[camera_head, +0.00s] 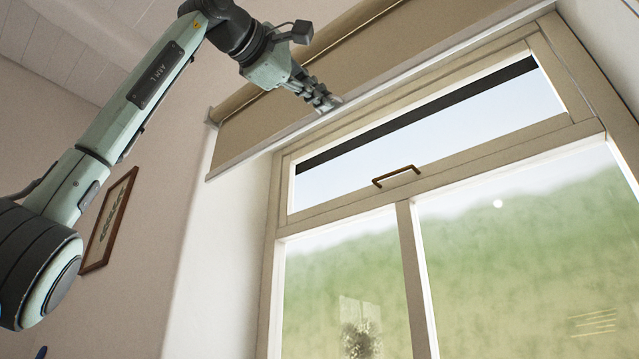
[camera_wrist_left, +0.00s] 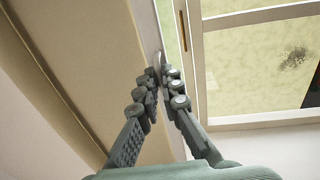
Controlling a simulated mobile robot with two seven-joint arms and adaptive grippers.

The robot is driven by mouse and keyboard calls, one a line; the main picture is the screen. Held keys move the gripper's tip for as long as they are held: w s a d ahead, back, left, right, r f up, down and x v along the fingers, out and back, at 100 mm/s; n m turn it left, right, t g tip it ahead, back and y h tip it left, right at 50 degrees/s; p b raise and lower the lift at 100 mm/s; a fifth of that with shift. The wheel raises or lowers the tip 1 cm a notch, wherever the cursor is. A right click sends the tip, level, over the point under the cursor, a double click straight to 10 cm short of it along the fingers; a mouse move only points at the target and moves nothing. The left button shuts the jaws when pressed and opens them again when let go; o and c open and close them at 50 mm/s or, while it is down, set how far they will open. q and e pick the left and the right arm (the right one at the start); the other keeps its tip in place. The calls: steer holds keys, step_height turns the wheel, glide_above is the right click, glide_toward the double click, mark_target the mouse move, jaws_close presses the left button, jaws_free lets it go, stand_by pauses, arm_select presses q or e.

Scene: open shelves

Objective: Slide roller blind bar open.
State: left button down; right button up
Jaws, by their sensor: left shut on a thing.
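The roller blind (camera_head: 290,105) is a beige sheet, rolled up high above the window. Its pale bottom bar (camera_head: 250,158) runs along the lower edge of the sheet, slanting up to the right in the head view. My left gripper (camera_head: 328,102) reaches up from the left and is shut on this bar. My right gripper is not in view.
The window frame (camera_head: 408,235) stands behind and below the blind, with a brown handle (camera_head: 396,176) on its upper sash. A framed picture (camera_head: 108,222) hangs on the left wall. The space in front of the lower panes is clear.

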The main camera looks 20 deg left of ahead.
arm_select(q)
steer(key=shift+r, duration=0.7)
steer(key=c, duration=1.7)
jaws_free()
steer(key=shift+s, duration=0.15)
steer(key=v, duration=1.1)
steer(key=shift+s+a, duration=0.15)
steer(key=shift+s, duration=0.25)
steer(key=shift+w+f, duration=0.1)
